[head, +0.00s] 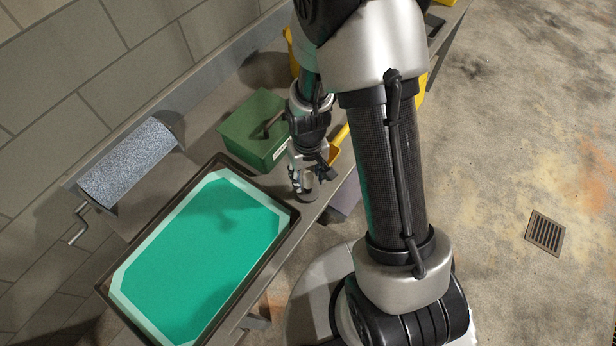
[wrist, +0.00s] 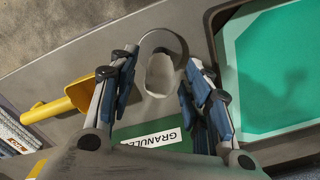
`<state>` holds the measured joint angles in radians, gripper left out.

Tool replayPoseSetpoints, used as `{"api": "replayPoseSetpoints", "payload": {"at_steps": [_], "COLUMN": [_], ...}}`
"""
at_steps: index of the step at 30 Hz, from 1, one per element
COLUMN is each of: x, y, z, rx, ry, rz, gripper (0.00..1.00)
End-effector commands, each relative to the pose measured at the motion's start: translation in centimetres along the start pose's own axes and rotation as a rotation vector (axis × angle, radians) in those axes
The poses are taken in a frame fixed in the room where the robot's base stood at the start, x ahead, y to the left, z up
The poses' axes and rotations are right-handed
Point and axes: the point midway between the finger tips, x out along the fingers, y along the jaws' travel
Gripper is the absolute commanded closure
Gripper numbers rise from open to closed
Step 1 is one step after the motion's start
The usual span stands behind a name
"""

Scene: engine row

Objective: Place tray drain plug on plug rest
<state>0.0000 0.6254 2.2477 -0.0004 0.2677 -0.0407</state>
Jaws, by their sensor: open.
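The tray (head: 127,309) is a dark-rimmed rectangle with a pale liner and green fill, on the bench at lower left; its corner shows at right in the wrist view (wrist: 213,22). My gripper (wrist: 162,62) is open and points down at the bench beside the tray's near right corner; it also shows in the head view (head: 311,178). Between its fingers is a small pale grey rounded piece (wrist: 160,76), with a darker curved shape around its far side. I cannot tell whether this is the drain plug, the plug rest or both, nor whether the fingers touch it.
A green box labelled GRANULES (head: 258,130) stands behind my gripper. A yellow scoop (wrist: 80,97) lies beside it. A grey roll with a crank (head: 130,165) is by the wall. A floor drain grate (head: 545,233) lies in the open floor at right.

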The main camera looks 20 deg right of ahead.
Motion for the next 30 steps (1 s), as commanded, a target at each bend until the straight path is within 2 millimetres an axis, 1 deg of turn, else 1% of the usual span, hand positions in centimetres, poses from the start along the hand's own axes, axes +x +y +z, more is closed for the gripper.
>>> {"api": "replayPoseSetpoints", "payload": {"at_steps": [1,3,9,13,17,20,23,25,26,27,29,30], "x": [-1.5,-3.1,-7.3,-9.1,-10.1,-11.7,-14.9,-18.0,-19.4,-21.2,-23.6,-25.1], "y": [0.0,0.0,0.0,0.0,0.0,0.0,0.0,0.0,0.0,-0.1,-0.1,-0.1], "z": [-0.1,-0.1,-0.1,-0.1,0.0,0.0,0.4,1.1,1.6,2.2,3.5,4.4], "rx": [0.000,0.000,0.000,0.000,0.000,0.002,0.005,0.009,0.011,0.014,0.018,0.020], "ry": [0.005,0.006,0.004,0.003,0.002,0.021,0.061,0.101,0.118,0.142,0.177,0.199], "rz": [0.000,0.000,0.000,0.000,0.000,0.001,0.002,0.004,0.004,0.005,0.006,0.007], "gripper": [0.55,0.55,0.55,0.55,0.55,0.55,0.55,0.55,0.55,0.55,0.55,0.55]}}
